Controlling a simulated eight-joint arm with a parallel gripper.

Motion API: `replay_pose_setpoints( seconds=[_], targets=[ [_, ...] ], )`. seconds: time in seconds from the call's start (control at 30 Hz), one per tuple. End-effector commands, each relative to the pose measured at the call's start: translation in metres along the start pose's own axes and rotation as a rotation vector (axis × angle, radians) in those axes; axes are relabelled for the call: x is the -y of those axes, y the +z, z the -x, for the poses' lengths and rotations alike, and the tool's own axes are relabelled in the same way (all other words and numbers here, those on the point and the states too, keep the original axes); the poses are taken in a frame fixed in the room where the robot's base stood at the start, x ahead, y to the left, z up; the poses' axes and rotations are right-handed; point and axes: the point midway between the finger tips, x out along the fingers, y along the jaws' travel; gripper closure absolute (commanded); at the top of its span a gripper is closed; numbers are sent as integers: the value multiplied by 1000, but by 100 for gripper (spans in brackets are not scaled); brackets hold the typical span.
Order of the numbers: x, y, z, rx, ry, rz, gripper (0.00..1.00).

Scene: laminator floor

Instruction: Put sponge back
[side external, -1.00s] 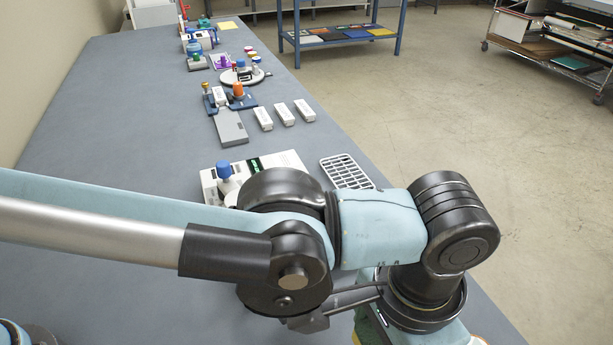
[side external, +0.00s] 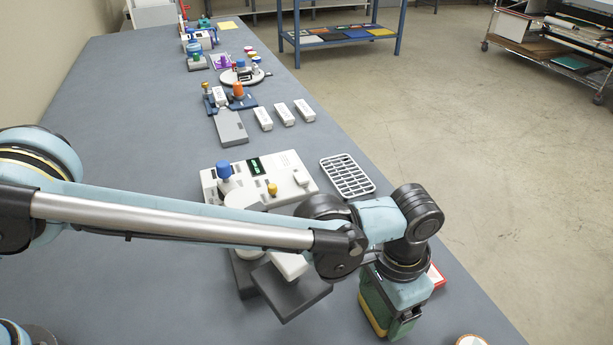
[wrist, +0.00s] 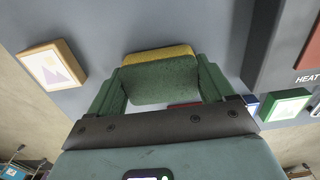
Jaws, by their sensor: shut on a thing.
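The sponge is a block with a green face and a yellow layer. In the wrist view the sponge (wrist: 158,80) sits between the two green fingers of my gripper (wrist: 160,72), which are shut on it. In the side external view my gripper (side external: 397,312) points down at the near right of the bench. The sponge's yellow layer (side external: 371,314) shows at its left side. The fingers hide much of the sponge there. I cannot tell how high it is above the bench.
A white device (side external: 262,172) with a blue knob and a white grid rack (side external: 347,176) stand beyond my arm. A red-edged item (side external: 436,275) lies close behind my gripper. The wrist view shows a wood-framed picture (wrist: 52,66), a green-framed picture (wrist: 284,105) and a dark machine marked HEAT (wrist: 275,45).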

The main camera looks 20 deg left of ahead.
Motion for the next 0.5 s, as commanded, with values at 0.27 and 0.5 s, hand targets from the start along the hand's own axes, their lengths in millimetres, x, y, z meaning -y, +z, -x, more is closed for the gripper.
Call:
replay_pose_setpoints(
  seconds=[0.27,0.5],
  targets=[
    [0,0,-3,0,0,0,46],
    [0,0,-6,0,0,0,6]
  ],
)
